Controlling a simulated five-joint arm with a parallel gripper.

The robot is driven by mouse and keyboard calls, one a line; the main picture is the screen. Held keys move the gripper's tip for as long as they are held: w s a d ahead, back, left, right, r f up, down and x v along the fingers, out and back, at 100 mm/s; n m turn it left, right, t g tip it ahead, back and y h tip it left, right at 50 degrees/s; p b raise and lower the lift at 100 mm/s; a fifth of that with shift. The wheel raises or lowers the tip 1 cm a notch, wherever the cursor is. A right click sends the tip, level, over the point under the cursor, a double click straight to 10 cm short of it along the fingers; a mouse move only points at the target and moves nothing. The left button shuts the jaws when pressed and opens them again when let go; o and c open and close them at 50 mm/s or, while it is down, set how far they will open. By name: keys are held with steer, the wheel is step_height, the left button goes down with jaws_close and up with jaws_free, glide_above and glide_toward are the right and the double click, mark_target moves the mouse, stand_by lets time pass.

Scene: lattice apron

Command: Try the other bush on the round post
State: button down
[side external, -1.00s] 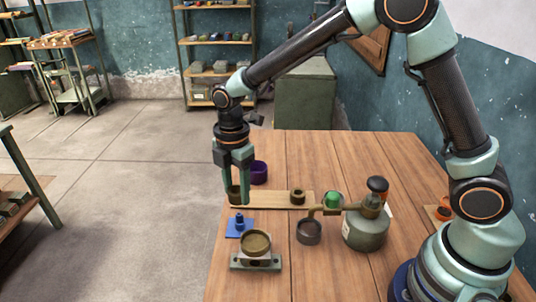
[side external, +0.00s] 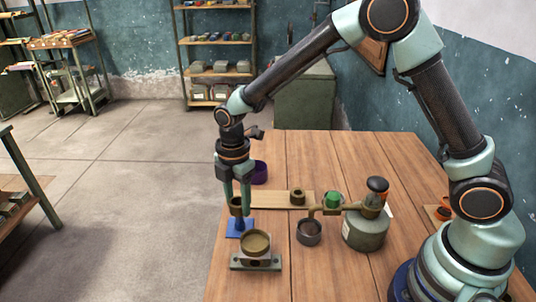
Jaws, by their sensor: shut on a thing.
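My gripper (side external: 237,208) is shut on a dark brown bush (side external: 236,203), held between its two fingers. The bush is directly over or at the top of the round post, which stands on a blue base (side external: 231,230); I cannot tell whether it touches the post. The post is partly hidden by the bush and fingers. A second brown bush (side external: 297,197) sits on the light wooden board (side external: 270,200), right of my gripper.
A metal block with a round brass-coloured top (side external: 256,243) stands just in front of the blue base. A dark cup (side external: 309,232), a green-topped item (side external: 333,202) and a grey-green canister (side external: 365,230) stand to the right. A purple ring (side external: 260,172) is behind.

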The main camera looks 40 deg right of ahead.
mark_target(238, 209)
steer(key=shift+f, duration=1.55)
stand_by(0.4)
steer(key=shift+c, duration=1.1)
jaws_free()
step_height(238, 209, up, 11)
steer(key=s+d+r+m+t, duration=0.5)
steer(key=s+d+r+m, duration=0.5)
steer(key=m, duration=0.9)
steer(key=shift+s+d+r+t, duration=0.3)
steer(key=shift+s+d, duration=1.5)
steer(key=shift+d, duration=0.1)
